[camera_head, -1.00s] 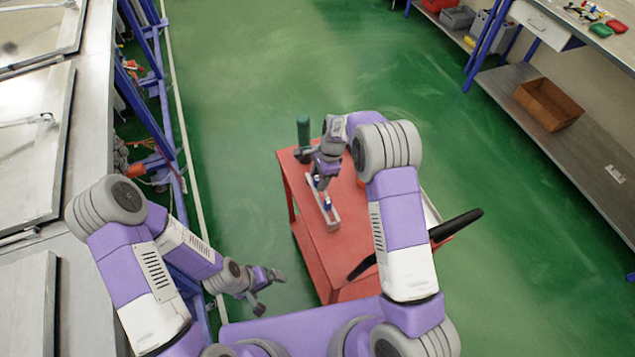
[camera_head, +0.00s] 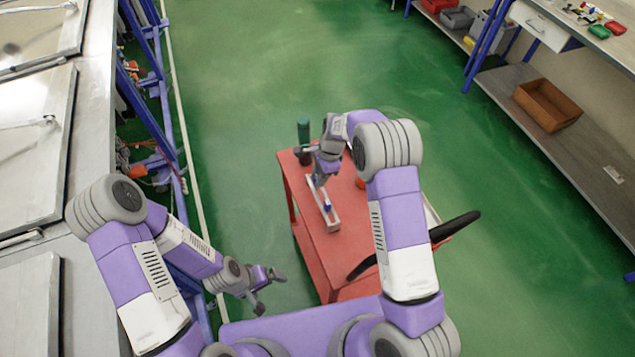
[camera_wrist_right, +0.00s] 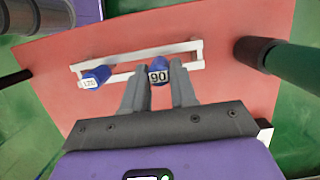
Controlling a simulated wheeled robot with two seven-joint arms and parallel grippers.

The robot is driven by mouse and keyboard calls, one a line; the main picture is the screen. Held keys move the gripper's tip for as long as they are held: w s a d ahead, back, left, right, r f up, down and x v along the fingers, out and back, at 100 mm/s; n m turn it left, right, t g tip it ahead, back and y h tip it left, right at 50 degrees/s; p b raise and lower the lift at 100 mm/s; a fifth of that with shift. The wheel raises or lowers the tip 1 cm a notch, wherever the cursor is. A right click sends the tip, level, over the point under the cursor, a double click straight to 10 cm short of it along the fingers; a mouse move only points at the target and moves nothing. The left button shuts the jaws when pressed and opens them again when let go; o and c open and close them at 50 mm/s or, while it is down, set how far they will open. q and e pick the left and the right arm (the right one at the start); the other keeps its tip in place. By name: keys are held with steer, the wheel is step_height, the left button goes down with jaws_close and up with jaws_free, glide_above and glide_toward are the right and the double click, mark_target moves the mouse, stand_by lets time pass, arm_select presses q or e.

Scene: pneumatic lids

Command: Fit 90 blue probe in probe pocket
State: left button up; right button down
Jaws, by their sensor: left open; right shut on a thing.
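The blue probe marked 90 (camera_wrist_right: 159,74) is between the fingers of my right gripper (camera_wrist_right: 159,92), which is shut on it. In the head view my right gripper (camera_head: 321,180) is over the far end of a pale, narrow rack (camera_head: 333,224) on the red cart. The rack (camera_wrist_right: 198,55) shows two long rails in the wrist view. The 90 probe is at the rack, but I cannot tell how deep it sits. A second blue probe (camera_wrist_right: 95,77), with a label hard to read, stands at the rack's other end. My left gripper (camera_head: 266,290) is open and empty, left of the cart.
The red cart top (camera_head: 312,240) is mostly bare near the rack. Steel worktops (camera_head: 90,150) run along the left, and shelving (camera_head: 560,150) along the right.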

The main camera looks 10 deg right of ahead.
steer(key=shift+r+p, duration=1.85)
steer(key=shift+r, duration=0.85)
